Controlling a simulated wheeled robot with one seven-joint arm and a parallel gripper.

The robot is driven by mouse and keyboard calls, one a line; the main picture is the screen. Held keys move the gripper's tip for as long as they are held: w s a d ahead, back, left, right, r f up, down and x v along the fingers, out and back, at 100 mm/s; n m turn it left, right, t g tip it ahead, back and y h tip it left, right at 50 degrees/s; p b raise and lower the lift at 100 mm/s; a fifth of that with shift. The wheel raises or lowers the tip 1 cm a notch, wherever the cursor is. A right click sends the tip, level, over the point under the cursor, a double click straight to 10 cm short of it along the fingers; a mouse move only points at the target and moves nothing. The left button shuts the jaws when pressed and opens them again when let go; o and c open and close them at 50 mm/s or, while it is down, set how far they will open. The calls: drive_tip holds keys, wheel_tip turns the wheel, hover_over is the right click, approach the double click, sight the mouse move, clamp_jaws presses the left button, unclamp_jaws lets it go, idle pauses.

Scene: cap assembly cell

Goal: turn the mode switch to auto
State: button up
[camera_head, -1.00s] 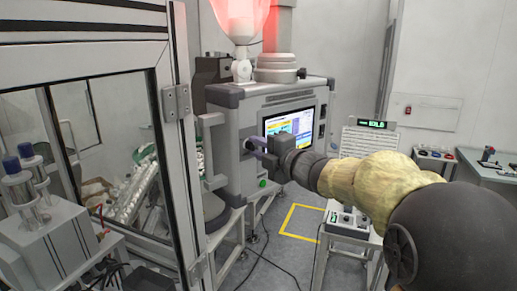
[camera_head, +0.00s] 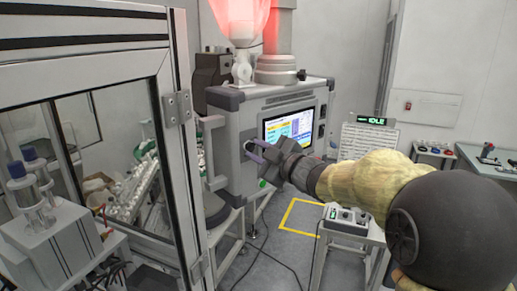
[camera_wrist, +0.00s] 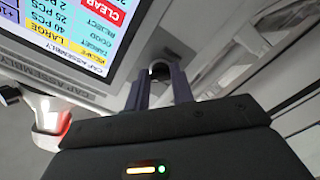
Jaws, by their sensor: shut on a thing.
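The mode switch (camera_wrist: 160,70) is a small dark knob on the machine's front panel, left of the screen. In the wrist view it shows between the two fingertips, partly covered by them. My gripper (camera_head: 252,152) reaches the panel from the right and is shut on the knob. Its purple-grey fingers also show in the wrist view (camera_wrist: 160,88). The switch's markings and the position it points to cannot be read in either view.
The lit screen (camera_head: 289,128) is just right of my gripper, and a green button (camera_head: 262,183) is below it. A sign reading IDLE (camera_head: 376,120) is at the right.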

drive_tip(key=shift+f, duration=0.15)
idle(0.3)
drive_tip(key=o, duration=1)
drive_tip(key=b+v, duration=0.6)
drive_tip(key=v, duration=1.1)
drive_tip(key=shift+s, duration=0.15)
drive_tip(key=shift+d, duration=0.15)
